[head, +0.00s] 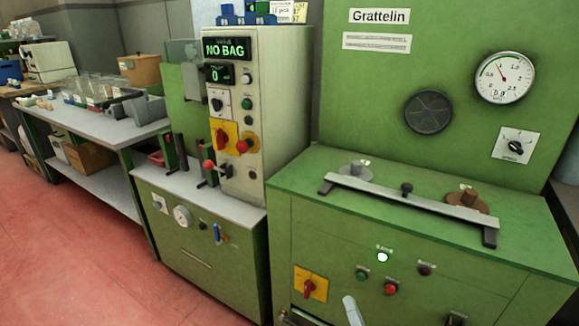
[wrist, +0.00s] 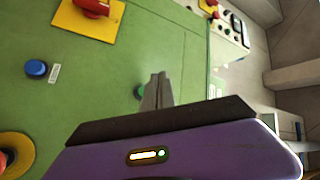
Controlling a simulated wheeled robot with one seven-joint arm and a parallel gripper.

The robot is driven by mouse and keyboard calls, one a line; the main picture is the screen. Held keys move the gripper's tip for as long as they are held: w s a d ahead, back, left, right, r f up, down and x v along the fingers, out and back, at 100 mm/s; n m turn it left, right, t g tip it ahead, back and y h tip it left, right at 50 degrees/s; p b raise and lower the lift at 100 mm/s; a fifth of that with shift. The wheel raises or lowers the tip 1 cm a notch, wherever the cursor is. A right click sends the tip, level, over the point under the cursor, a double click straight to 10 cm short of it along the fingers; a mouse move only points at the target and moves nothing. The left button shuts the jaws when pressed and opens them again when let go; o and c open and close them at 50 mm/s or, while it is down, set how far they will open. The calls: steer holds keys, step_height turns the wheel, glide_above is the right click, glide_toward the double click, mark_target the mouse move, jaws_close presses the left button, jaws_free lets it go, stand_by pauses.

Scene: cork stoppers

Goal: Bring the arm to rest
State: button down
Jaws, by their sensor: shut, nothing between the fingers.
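My gripper (wrist: 157,92) shows in the wrist view, with its purple body below and its two grey fingers together. Nothing shows between the fingertips. They point toward a green machine panel (wrist: 100,75), and a green button (wrist: 139,92) shows just beside and behind them. I cannot tell whether the fingers touch the panel.
In the head view, a green machine (head: 400,250) marked Grattelin fills the right, with a gauge (head: 504,77) above. A control cabinet (head: 280,90) reads NO BAG. A grey workbench (head: 95,130) stands left. Red floor (head: 70,240) is clear at lower left.

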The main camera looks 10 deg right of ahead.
steer(key=s+r+n+g+h, duration=0.1)
steer(key=s+r+n+g, duration=0.2)
steer(key=s, duration=1.1)
steer(key=s+r+n+g+h, duration=0.1)
steer(key=s+r+n, duration=0.3)
steer(key=s, duration=1)
steer(key=s+r+n+g+h, duration=0.15)
steer(key=s+r, duration=0.35)
steer(key=s, duration=0.8)
step_height(320, 180, up, 14)
steer(key=p, duration=1.4)
steer(key=shift+s+d+r+n+y+p, duration=0.2)
steer(key=shift+n+y+p, duration=0.15)
steer(key=shift+n+p, duration=0.1)
